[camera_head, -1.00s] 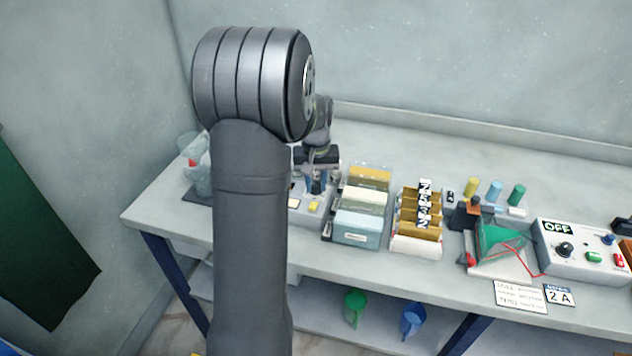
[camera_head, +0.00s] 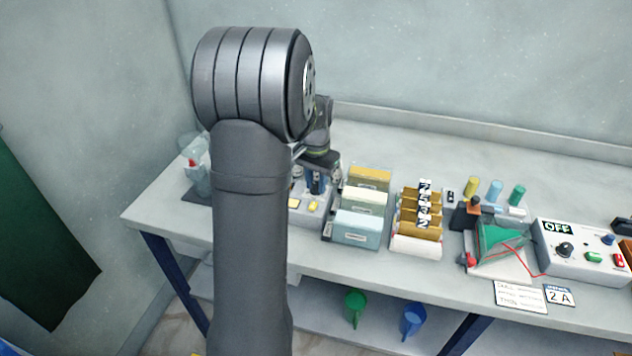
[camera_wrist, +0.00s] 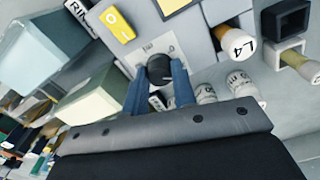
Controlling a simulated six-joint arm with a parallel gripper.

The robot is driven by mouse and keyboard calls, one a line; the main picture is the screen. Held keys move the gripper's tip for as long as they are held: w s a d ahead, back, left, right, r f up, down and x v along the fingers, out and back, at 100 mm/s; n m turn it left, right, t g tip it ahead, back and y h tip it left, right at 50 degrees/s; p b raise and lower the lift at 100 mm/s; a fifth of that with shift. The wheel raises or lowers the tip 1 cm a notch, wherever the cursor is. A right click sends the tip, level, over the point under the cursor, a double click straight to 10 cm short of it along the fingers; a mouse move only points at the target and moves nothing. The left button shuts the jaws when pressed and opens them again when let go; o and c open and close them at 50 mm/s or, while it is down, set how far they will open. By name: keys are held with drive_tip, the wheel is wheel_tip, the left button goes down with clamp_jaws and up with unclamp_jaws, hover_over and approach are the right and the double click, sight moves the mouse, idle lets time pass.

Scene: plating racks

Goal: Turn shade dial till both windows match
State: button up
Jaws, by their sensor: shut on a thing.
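The shade dial (camera_wrist: 159,68) is a round black knob on a pale scale plate of a grey box. My gripper (camera_wrist: 160,80) has its two blue fingers on either side of the knob, shut on it. In the head view my gripper (camera_head: 317,186) is partly hidden behind my arm, above the grey box (camera_head: 304,218). A pale yellow, dark-framed window (camera_wrist: 173,4) shows at the top edge of the wrist view. A second window is cut off or hidden, so I cannot tell whether the two match.
A white L4 cylinder (camera_wrist: 235,44) stands close on the right. Boxes with coloured cards (camera_head: 356,229) stand right of the grey box. A clear vessel (camera_head: 193,152) stands at the left.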

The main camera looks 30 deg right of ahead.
sight(316, 184)
idle(0.4)
drive_tip(key=o, duration=1)
drive_tip(key=shift+r, duration=0.1)
wheel_tip(316, 184, up, 17)
drive_tip(key=shift+r, duration=0.15)
wheel_tip(316, 184, down, 18)
drive_tip(key=shift+r, duration=0.25)
idle(0.4)
drive_tip(key=shift+r, duration=0.1)
